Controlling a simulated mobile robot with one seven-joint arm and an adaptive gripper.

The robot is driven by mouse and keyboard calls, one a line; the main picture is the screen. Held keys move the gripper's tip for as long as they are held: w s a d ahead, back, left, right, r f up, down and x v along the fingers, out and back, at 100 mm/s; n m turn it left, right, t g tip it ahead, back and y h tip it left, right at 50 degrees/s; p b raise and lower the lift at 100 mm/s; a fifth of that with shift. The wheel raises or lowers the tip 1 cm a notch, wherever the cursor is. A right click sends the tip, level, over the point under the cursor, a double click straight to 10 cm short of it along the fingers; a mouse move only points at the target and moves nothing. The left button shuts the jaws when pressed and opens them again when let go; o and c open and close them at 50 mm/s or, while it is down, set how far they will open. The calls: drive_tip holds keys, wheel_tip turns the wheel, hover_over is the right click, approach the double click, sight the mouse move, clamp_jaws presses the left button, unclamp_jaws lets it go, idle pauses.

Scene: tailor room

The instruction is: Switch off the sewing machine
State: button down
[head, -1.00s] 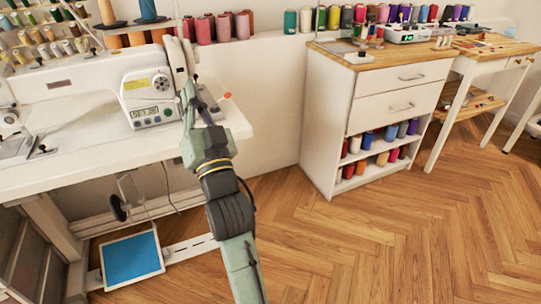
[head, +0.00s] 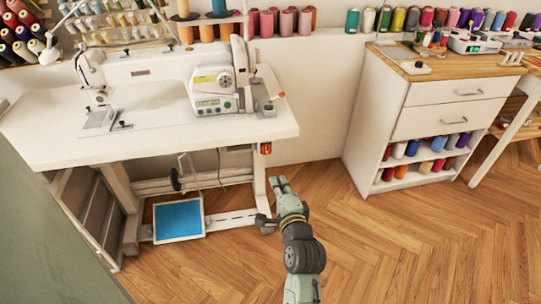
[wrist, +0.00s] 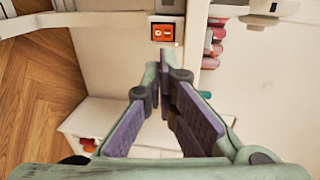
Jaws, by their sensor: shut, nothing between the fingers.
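The white sewing machine (head: 150,68) stands on its white table (head: 55,145), with a small green-lit display on its right end. A red-orange switch (head: 266,148) sits under the table's right end, near the top of the leg. In the wrist view the switch (wrist: 164,33) is a lit orange-red rocker in a dark frame, beyond my fingertips. My gripper (head: 279,183) is below and slightly right of the switch, apart from it. It is shut and empty; the wrist view shows its purple-padded fingers (wrist: 162,72) converging at the tips.
A blue-topped pedal (head: 178,218) lies under the table beside the metal crossbar. A white drawer cabinet (head: 400,110) with thread spools stands to the right. Open wooden floor (head: 390,240) lies in front of it. Thread spools line the wall ledge.

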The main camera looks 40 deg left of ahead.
sight(268, 151)
drive_tip(key=p+x, duration=0.2)
drive_tip(key=x, duration=1.1)
drive_tip(key=shift+a+r+p, duration=0.1)
drive_tip(key=shift+r+p, duration=0.05)
drive_tip(key=shift+p, duration=0.25)
drive_tip(key=shift+w+a, duration=0.3)
drive_tip(key=shift+f, duration=0.2)
